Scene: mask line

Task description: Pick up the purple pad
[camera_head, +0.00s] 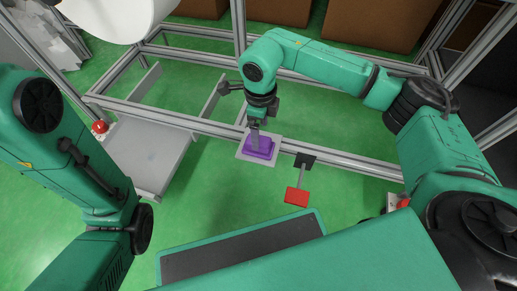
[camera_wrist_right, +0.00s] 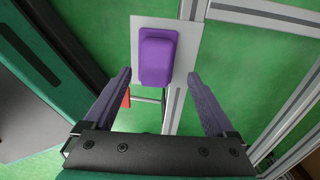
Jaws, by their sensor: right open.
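The purple pad (camera_head: 261,149) lies on a pale square plate (camera_head: 243,153) by the metal frame rail, near the middle of the head view. It also shows in the right wrist view (camera_wrist_right: 157,57), at the upper middle. My right gripper (camera_head: 256,138) is above the pad in the head view and partly covers it. In the right wrist view its two fingers (camera_wrist_right: 161,85) are spread wide, with nothing between them that they touch. The pad appears beyond the fingertips. My left arm comes in at the left, and its fingers cannot be made out.
A red plate (camera_head: 297,197) on a bracket sticks out right of the pad. A grey tray (camera_head: 150,155) stands at the left, with a red button (camera_head: 99,127) by it. Aluminium rails (camera_head: 340,160) run behind and beside the pad. A white roll (camera_head: 115,15) hangs at upper left.

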